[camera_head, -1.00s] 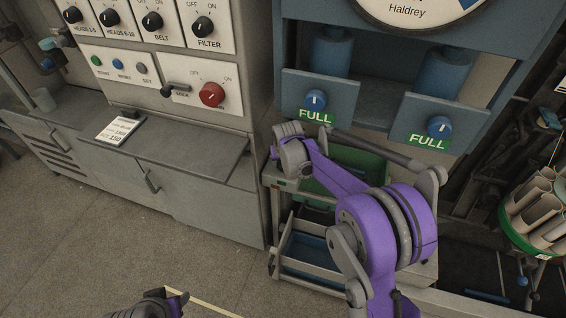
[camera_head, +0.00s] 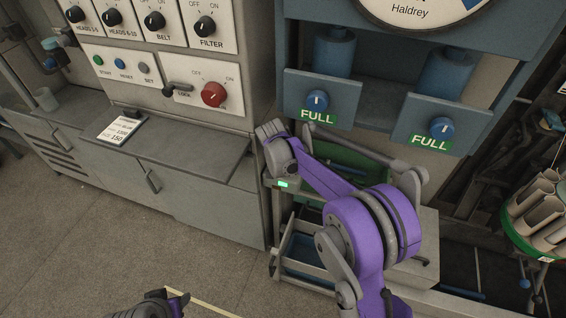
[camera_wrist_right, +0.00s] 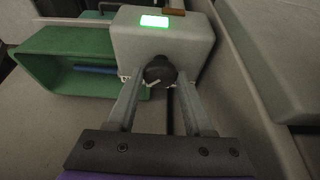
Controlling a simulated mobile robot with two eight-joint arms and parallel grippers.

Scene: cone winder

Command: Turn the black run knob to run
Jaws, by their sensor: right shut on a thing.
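The black run knob (camera_wrist_right: 160,68) sits on the front of a pale grey box (camera_wrist_right: 198,42) with a lit green display (camera_wrist_right: 154,21). My right gripper (camera_wrist_right: 159,88) is shut on the knob, one finger on each side. A pale mark shows on the knob's lower face; its exact setting cannot be told. In the head view the lit green display (camera_head: 283,184) shows just below my right wrist, and the knob is hidden behind my arm. My left gripper (camera_head: 168,301) is partly in view at the bottom edge; its jaws cannot be made out.
A green tray (camera_wrist_right: 62,62) lies left of the box. A grey control cabinet with a red knob (camera_head: 213,94) and several black switches stands at the left. Blue panels marked FULL (camera_head: 318,116) hang above my right arm. The floor at lower left is clear.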

